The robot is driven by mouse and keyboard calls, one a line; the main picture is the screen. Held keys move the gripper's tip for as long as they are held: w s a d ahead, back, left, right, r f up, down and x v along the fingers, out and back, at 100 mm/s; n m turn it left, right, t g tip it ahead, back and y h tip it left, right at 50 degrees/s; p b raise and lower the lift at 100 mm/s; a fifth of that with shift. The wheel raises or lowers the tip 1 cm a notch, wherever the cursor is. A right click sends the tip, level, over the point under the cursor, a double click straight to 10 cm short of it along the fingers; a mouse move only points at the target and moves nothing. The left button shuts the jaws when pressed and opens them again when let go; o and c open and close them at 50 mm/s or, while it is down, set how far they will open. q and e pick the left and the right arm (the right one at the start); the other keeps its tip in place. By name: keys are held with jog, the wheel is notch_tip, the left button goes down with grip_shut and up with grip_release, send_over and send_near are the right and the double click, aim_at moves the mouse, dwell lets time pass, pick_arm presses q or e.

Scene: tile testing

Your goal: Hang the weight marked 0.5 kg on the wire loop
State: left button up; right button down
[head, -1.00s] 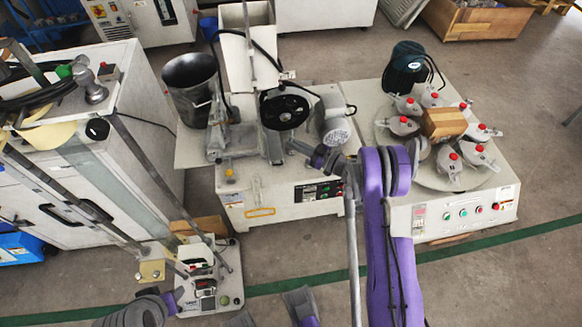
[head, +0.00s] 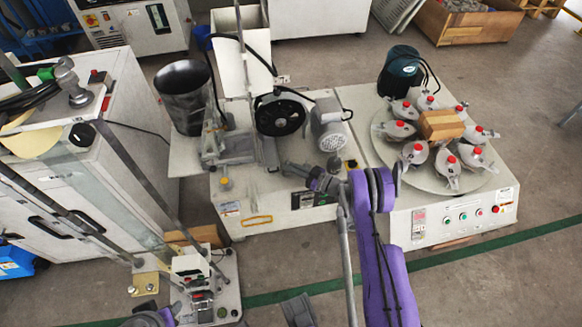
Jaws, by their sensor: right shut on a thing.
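My right gripper (head: 285,166) is small and grey at the end of the purple arm that rises from the lower right. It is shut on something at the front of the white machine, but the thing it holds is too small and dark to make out. I cannot read a 0.5 kg mark anywhere, and I cannot pick out the weight or the wire loop. Parts of my left arm show at the bottom edge, but its gripper is too cut off to judge.
The white machine (head: 257,200) carries a motor (head: 328,122) and a dark wheel. Right of it, a round plate (head: 432,183) bears several red-knobbed holders around a wooden block (head: 441,125). A small instrument (head: 199,285) with rods stands at lower left. Grey floor (head: 510,275) is open at lower right.

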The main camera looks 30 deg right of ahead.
jog(key=shift+f, duration=0.1)
jog(key=c, duration=1)
grip_release()
